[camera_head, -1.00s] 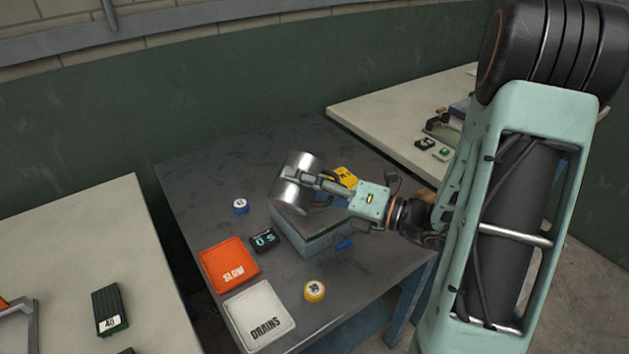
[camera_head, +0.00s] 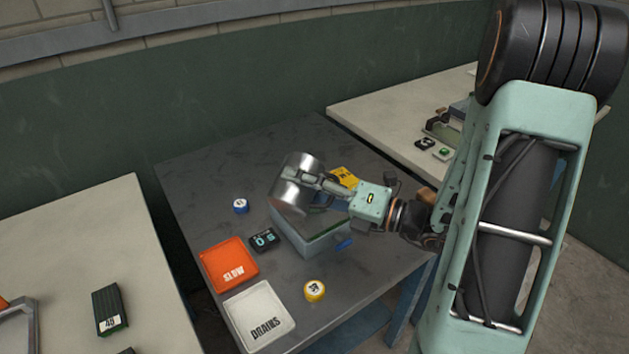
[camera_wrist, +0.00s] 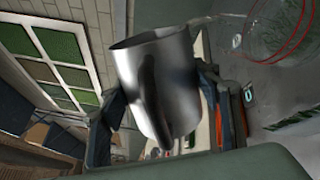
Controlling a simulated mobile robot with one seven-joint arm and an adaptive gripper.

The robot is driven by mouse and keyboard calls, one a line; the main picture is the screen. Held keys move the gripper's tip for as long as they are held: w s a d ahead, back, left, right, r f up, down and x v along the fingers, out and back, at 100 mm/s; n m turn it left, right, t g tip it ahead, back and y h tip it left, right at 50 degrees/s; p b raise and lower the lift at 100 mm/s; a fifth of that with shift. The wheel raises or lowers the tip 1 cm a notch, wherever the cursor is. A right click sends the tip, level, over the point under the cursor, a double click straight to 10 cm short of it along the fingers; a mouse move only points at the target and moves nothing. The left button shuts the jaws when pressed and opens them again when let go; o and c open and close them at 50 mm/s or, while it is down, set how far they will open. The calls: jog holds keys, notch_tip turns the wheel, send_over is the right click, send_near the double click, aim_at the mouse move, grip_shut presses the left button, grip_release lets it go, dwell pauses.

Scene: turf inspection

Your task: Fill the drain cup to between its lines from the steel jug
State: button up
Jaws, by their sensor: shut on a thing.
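The steel jug (camera_head: 297,178) is held tilted above the grey-blue box on the dark table. My gripper (camera_head: 322,184) is shut on the jug. In the wrist view the jug (camera_wrist: 160,80) fills the middle, between my gripper's fingers (camera_wrist: 165,105). A clear cup with red lines (camera_wrist: 285,35) shows at the top right of the wrist view, partly cut off. A pale streak runs from the jug's rim towards this cup. The water level against the red lines cannot be read. In the head view the cup cannot be made out behind the jug and gripper.
The grey-blue box (camera_head: 318,246) has a green top. Around it are a small display (camera_head: 264,240), a blue round piece (camera_head: 240,206), a yellow round piece (camera_head: 315,291), a yellow card (camera_head: 345,177), an orange SLOW tray (camera_head: 217,255) and a white DRAINS tray (camera_head: 238,306). The table's back left is clear.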

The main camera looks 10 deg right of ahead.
dwell(0.3)
jog(key=shift+r+n, duration=0.3)
jog(key=shift+n, duration=0.8)
notch_tip(320, 180, down, 2)
jog(key=n+b, duration=0.1)
jog(key=b, duration=0.2)
jog(key=shift+s+n, duration=0.1)
jog(key=shift+n, duration=0.2)
jog(key=shift+a+r+n+p, duration=0.15)
jog(key=shift+r+n+p, duration=0.15)
jog(key=shift+r+n, duration=0.55)
jog(key=shift+s+a+f+n+b, duration=0.1)
jog(key=shift+s+f+n+b, duration=0.1)
jog(key=shift+f+b, duration=0.25)
jog(key=shift+s+a+f+n+b, duration=0.1)
jog(key=shift+f+n+b, duration=0.05)
jog(key=shift+f+b, duration=0.25)
jog(key=shift+s+a+f+n+b, duration=0.2)
jog(key=shift+f+n+b, duration=0.2)
jog(key=shift+n+b, duration=0.15)
